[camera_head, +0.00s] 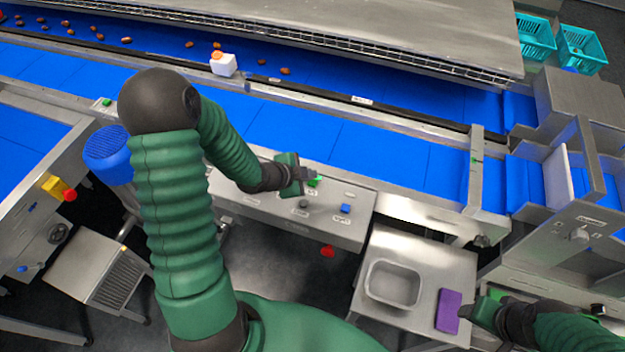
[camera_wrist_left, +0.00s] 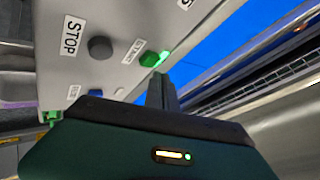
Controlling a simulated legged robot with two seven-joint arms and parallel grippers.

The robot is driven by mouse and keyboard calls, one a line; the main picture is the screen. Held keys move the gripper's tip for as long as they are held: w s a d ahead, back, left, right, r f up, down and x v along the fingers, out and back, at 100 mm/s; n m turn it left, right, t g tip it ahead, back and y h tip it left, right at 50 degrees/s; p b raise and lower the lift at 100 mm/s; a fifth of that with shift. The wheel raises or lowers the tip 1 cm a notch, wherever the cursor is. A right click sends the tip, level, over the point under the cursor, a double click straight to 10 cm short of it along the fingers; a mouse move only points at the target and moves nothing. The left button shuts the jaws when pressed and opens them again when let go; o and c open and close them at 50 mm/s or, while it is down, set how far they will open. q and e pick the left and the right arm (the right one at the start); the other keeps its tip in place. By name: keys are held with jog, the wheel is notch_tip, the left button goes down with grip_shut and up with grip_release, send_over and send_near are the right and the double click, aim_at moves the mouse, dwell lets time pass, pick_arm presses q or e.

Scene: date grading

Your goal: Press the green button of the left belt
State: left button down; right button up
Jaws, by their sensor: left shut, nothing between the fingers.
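The green button (camera_head: 315,182) sits on the grey control panel (camera_head: 270,207) in front of the blue belt. In the left wrist view the lit green button (camera_wrist_left: 149,59) has a label beside it. My left gripper (camera_head: 308,175) is shut and empty, with its fingertips right at the button. In the wrist view the closed fingers (camera_wrist_left: 162,82) end just beside the button; I cannot tell whether they touch it. My right gripper (camera_head: 478,311) is at the lower right near a purple block (camera_head: 448,311); its fingers are too small to judge.
A dark button (camera_wrist_left: 100,48) labelled STOP and a blue button (camera_head: 346,208) share the panel. A steel table with a metal tray (camera_head: 394,284) stands right. Another green button (camera_head: 106,102) is at the far left.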

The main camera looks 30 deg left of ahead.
aim_at(310, 184)
pick_arm(q)
notch_tip(310, 184, up, 5)
jog(key=p, duration=0.4)
jog(key=shift+p, duration=0.3)
dwell(0.3)
jog(key=shift+s+d+f+b, duration=0.1)
jog(key=shift+d+f+b, duration=0.1)
jog(key=shift+b, duration=0.15)
jog(key=s+d+r+n+g+y+b, duration=0.1)
jog(key=s+d+n+g+b, duration=0.3)
jog(key=s+d+n, duration=0.7)
jog(key=shift+s+d+r+g+y, duration=0.4)
jog(key=shift+s+g, duration=0.8)
jog(key=shift+s, duration=0.6)
